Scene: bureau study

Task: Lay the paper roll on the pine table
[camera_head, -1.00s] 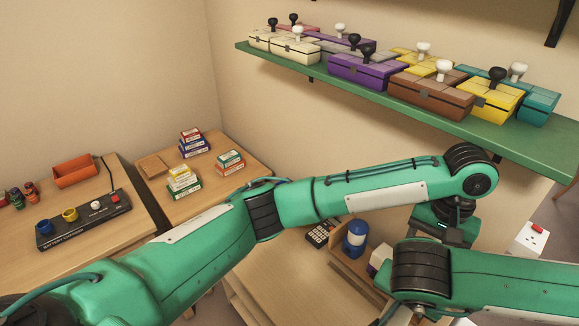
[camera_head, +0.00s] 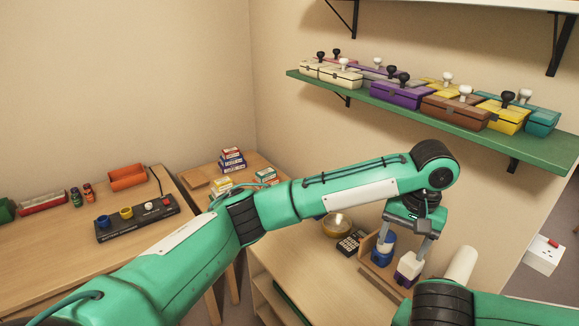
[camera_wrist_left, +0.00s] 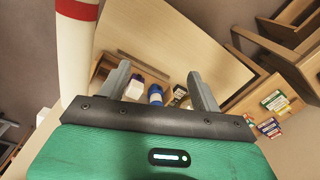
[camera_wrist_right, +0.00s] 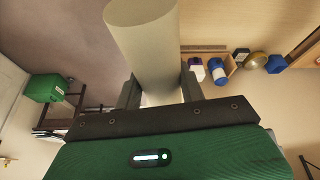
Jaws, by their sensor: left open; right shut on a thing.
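The paper roll (camera_head: 460,265) is a pale cylinder showing upright but tilted, behind my right arm at lower right in the head view. In the right wrist view the roll (camera_wrist_right: 148,35) stands between the fingers of my right gripper (camera_wrist_right: 160,76), which is shut on it. A white cylinder with a red band (camera_wrist_left: 74,45), probably the same roll, shows in the left wrist view. My left gripper (camera_head: 406,232) is open and empty above a wooden table (camera_head: 300,270), likely the pine one. It also shows in the left wrist view (camera_wrist_left: 158,77).
A green shelf (camera_head: 455,132) with several boxes hangs above. A desk (camera_head: 60,255) stands left.

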